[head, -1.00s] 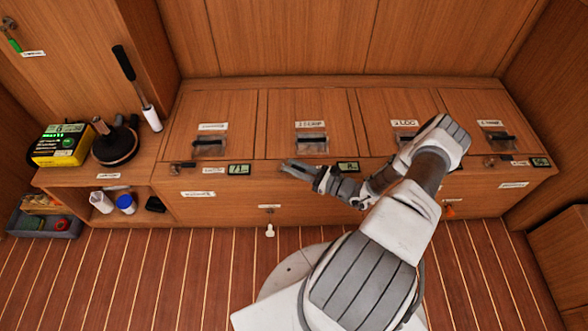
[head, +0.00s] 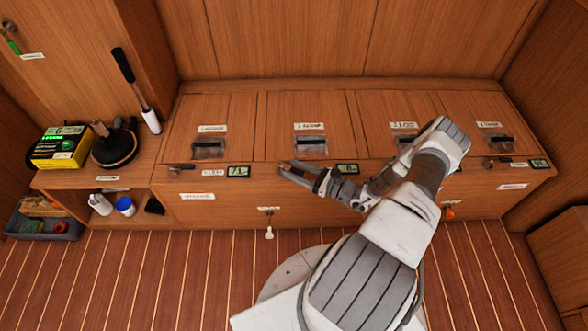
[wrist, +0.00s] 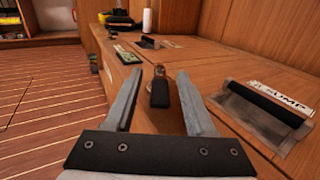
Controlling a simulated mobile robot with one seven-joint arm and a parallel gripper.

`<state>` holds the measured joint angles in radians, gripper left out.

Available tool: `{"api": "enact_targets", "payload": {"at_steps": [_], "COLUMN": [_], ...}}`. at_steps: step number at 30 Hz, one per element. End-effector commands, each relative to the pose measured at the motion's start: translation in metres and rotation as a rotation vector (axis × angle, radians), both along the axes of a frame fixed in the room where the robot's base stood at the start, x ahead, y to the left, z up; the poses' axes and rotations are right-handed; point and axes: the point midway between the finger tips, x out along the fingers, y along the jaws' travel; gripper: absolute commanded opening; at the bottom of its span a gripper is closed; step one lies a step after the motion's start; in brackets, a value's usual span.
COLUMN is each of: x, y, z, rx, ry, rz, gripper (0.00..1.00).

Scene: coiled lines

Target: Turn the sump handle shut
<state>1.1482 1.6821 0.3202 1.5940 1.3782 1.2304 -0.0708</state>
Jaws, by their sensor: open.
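The sump handle (wrist: 159,92) is a small lever with a black grip and a brass-coloured pivot, on the front edge of the locker. In the wrist view it lies between my gripper's (wrist: 159,75) two fingers, its grip pointing towards the camera. The fingers are apart, with a visible gap on each side of the lever. In the head view my gripper (head: 285,168) is at the front edge below the hatch labelled SUMP (head: 310,128), where it largely hides the handle. The hatch's black bar pull (wrist: 268,102) is to the right in the wrist view.
Similar levers sit at the left (head: 181,167) and right (head: 497,161) of the front edge. A small display (head: 347,168) is just right of my gripper, another (head: 238,171) to its left. A white-tipped pull (head: 268,233) hangs below. The floor in front is clear.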

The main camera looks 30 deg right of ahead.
Motion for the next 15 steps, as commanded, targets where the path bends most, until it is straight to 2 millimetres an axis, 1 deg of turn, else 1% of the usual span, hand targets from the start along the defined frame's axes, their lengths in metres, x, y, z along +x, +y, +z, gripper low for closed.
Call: {"api": "enact_targets", "payload": {"at_steps": [5,15], "x": [-0.022,-0.090], "y": [-0.016,-0.064], "z": [0.002,0.002], "rx": [-0.001,-0.001], "ry": [0.003,0.002], "rz": [-0.004,-0.005], "gripper": [0.55,0.55]}}
